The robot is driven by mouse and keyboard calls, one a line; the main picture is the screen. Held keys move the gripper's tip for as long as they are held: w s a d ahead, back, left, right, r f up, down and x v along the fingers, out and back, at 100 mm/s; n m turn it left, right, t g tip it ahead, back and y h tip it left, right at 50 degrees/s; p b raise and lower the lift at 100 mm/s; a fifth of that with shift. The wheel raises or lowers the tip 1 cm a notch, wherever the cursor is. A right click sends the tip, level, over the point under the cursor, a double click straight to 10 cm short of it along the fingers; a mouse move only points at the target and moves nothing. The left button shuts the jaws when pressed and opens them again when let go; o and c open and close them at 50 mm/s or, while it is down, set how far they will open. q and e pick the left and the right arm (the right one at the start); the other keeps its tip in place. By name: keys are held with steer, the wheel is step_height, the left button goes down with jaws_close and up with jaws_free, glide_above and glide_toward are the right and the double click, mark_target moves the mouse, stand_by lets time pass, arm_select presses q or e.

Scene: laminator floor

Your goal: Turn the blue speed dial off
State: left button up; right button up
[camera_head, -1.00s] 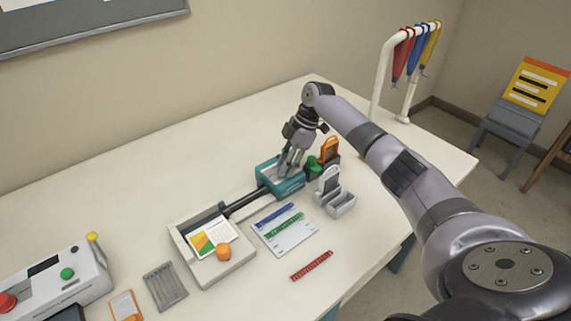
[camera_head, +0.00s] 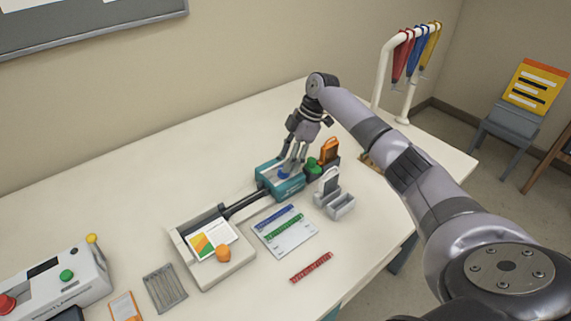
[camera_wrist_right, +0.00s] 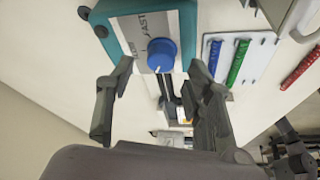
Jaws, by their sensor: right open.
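The blue speed dial (camera_wrist_right: 161,56) sits on the pale face of a teal box (camera_wrist_right: 100,13) in the right wrist view; the word FAST is printed beside it. In the head view the dial (camera_head: 284,173) shows on top of the teal box (camera_head: 285,190), below my right gripper (camera_head: 293,158). In the wrist view my right gripper (camera_wrist_right: 158,90) is open, with its fingers apart to the left and right of and nearer than the dial. Nothing is between the fingers. My left gripper is not in view.
A green knob (camera_head: 313,164) and an orange-topped item (camera_head: 329,150) stand close right of the teal box. The table behind is clear.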

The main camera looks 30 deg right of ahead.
steer(key=v, duration=0.9)
steer(key=shift+r, duration=0.1)
